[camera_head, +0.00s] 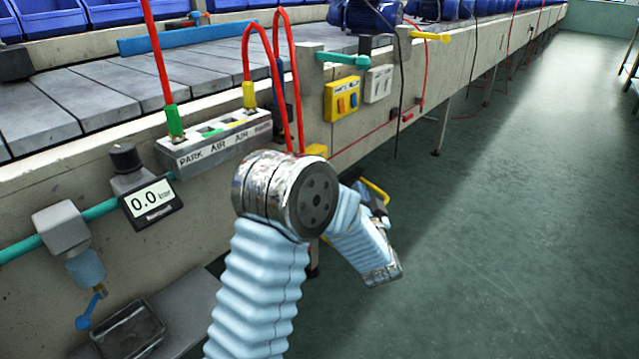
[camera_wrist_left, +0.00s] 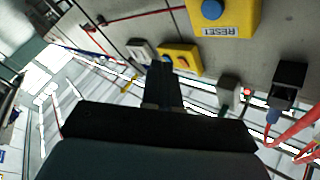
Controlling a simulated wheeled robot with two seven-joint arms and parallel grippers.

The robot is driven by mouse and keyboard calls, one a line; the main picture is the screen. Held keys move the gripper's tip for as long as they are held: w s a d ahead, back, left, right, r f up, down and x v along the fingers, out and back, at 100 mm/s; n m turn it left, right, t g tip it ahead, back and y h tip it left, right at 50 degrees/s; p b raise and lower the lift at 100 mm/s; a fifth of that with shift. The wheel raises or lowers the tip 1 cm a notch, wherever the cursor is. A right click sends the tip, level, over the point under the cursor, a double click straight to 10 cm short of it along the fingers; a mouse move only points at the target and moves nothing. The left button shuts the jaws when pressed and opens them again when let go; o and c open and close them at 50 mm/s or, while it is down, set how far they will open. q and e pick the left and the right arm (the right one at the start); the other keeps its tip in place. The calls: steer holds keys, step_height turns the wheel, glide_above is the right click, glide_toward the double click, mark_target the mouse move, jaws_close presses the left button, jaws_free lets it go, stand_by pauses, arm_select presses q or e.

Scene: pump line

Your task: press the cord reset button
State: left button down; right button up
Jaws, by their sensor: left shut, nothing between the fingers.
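A yellow box (camera_wrist_left: 245,18) with a round blue button (camera_wrist_left: 212,9) and a RESET label shows at the top of the left wrist view, upside down. In the head view, a yellow edge (camera_head: 315,150), likely the same box, shows behind my left arm; its button is hidden there. My left gripper (camera_head: 376,204) is beyond the wrist, partly hidden, out in front of the line's side wall. In the left wrist view its dark fingers (camera_wrist_left: 162,72) are shut and empty. Their tips appear apart from the blue button. My right gripper is not in view.
Another yellow box (camera_head: 342,99) with coloured buttons and a grey switch box (camera_head: 378,83) are on the concrete wall. A red cord (camera_head: 365,134) runs along it. Red air hoses (camera_head: 290,80) rise from the air block (camera_head: 215,143). The floor (camera_head: 520,200) at right is clear.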

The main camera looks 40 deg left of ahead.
arm_select(q)
steer(key=a, duration=0.8)
steer(key=shift+w+a, duration=0.35)
steer(key=shift+a, duration=0.15)
stand_by(2.0)
steer(key=shift+a, duration=0.25)
steer(key=shift+a, duration=0.5)
stand_by(0.5)
steer(key=shift+d, duration=0.1)
steer(key=shift+d+b, duration=0.3)
steer(key=shift+d, duration=0.5)
